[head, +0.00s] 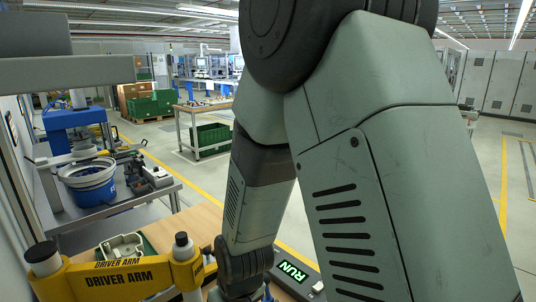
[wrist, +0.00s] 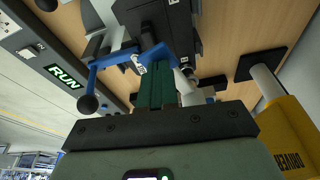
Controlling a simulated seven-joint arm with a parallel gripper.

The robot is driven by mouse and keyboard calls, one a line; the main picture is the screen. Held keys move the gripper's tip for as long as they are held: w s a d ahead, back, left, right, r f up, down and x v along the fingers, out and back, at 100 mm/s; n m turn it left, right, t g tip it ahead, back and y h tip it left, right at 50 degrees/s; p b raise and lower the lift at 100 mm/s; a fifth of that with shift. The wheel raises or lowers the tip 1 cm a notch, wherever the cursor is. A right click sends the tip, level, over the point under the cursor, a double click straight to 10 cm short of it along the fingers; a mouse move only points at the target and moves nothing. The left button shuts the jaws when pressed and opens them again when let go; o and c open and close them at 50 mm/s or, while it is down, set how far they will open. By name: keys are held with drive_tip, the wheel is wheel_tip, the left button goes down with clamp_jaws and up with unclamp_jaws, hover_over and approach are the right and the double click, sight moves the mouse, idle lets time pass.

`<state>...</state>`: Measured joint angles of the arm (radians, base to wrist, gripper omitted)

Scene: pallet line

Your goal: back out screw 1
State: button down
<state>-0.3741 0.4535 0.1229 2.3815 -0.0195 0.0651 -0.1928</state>
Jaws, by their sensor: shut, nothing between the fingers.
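In the wrist view my gripper (wrist: 158,62) points away from the camera, with its two green fingers pressed together and nothing seen between them. Its tips are close to a blue clamp bracket (wrist: 128,57) with a lever ending in a black knob (wrist: 88,104). I cannot tell whether they touch. The yellow driver arm (wrist: 296,130) is at the right of the wrist view and at the lower left of the head view (head: 110,277). A pale cast housing (head: 125,247) sits behind it. Screw 1 cannot be made out in either view. My gripper is out of the head view.
A side table at left holds a blue bowl (head: 88,185) and a blue press (head: 75,120). My arm covers much of the head view.

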drive_tip(key=shift+f, duration=0.25)
drive_tip(key=shift+r, duration=0.65)
idle(7.1)
